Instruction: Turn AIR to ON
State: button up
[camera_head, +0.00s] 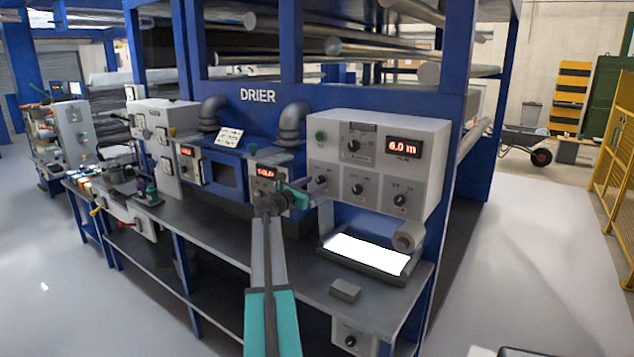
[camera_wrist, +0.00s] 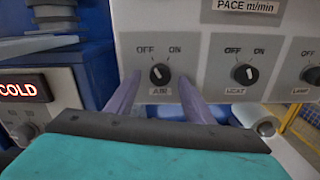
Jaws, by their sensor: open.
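The AIR knob (camera_wrist: 159,74) is a round black dial on a grey plate in the wrist view, with OFF printed at its upper left and ON at its upper right. Its pale pointer mark appears to lean up-left, toward OFF. My gripper (camera_wrist: 160,83) is open, with one purple finger to the left of the knob and one to the right. Gaps show between the fingers and the knob; whether the tips reach its depth is unclear. In the head view my gripper (camera_head: 317,185) is at the lower left of the control box (camera_head: 375,140), covering the AIR knob.
The HEAT knob (camera_wrist: 244,74) and another dial (camera_wrist: 312,75) sit to the right. A red COLD display (camera_wrist: 24,88) is at the left. Below the control box are a lit white panel (camera_head: 366,254) and a grey block (camera_head: 345,290) on the bench.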

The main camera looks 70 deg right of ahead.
jog(key=shift+x, duration=1.15)
